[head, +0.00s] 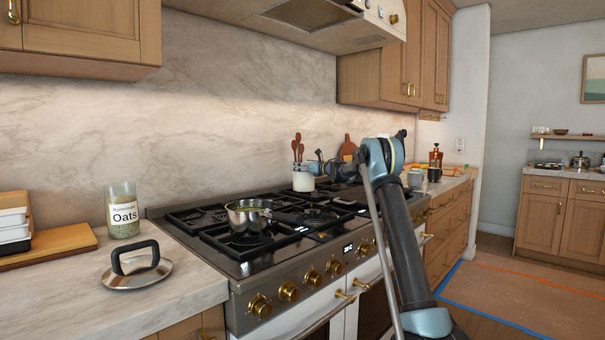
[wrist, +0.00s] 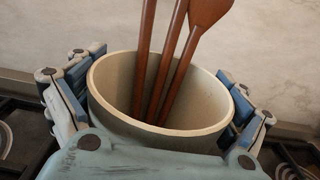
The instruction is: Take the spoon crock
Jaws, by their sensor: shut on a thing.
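The spoon crock (head: 303,181) is a pale round pot with several brown wooden spoons standing in it. In the head view it is over the back of the stove, near the marble wall. In the wrist view the crock (wrist: 112,92) fills the middle, upright, with its open rim towards the camera. My gripper (wrist: 160,100) has its fingers on both sides of the crock and is shut on it. In the head view my gripper (head: 313,170) is small and reaches the crock from the right. Whether the crock's base touches the stove is hard to tell.
A steel pot (head: 248,217) with green contents stands on the front left burner. An oats jar (head: 122,212) and a lid with a black handle (head: 137,266) are on the left counter. Mugs (head: 415,179) and a pepper mill (head: 436,156) stand right of the stove.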

